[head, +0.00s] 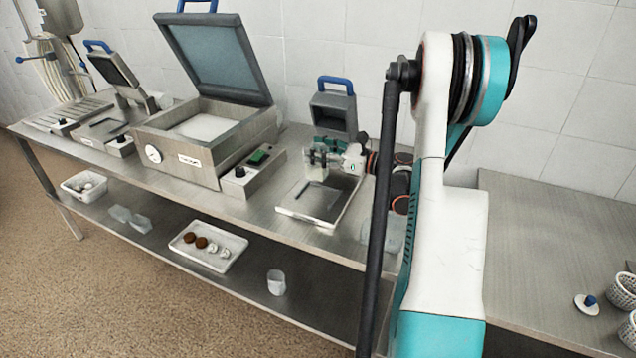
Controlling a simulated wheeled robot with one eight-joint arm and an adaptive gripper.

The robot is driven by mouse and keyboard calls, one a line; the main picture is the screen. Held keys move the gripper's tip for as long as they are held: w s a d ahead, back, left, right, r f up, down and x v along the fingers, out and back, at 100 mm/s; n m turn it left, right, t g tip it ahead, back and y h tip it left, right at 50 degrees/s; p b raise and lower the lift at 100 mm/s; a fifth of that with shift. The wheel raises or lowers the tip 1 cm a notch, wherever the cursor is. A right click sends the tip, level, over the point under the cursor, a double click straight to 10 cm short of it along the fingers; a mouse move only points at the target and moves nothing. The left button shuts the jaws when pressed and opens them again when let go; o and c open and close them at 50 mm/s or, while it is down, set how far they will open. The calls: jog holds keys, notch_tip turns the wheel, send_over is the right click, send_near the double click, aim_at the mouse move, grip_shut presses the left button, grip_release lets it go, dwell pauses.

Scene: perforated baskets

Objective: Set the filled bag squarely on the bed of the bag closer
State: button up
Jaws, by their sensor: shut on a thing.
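The bag is over the back part of a flat metal bed (322,203) with a dark plate, which I take to be the bag closer. Its dark head (335,110) with a blue handle is raised. I cannot tell whether the bag touches the bed.
A grey control box (252,175) and a large open-lidded machine (205,145) stand left of the bed. A smaller machine (110,135) with a raised lid is further left. The lower shelf holds a white tray (208,246) and a clear cup (276,282). Baskets (622,290) stand right.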

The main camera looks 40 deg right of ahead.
aim_at(329, 174)
notch_tip(329, 174, down, 8)
jog(key=shift+r+b, duration=0.2)
jog(key=shift+b, duration=0.95)
jog(key=shift+f, duration=0.2)
jog(key=o, duration=1.5)
jog(key=shift+c, duration=0.2)
jog(key=shift+r, duration=0.15)
jog(key=shift+s+d+r, duration=0.1)
jog(key=shift+s, duration=0.1)
jog(key=p+v, duration=0.2)
jog(key=v, duration=0.9)
jog(key=shift+s, duration=0.3)
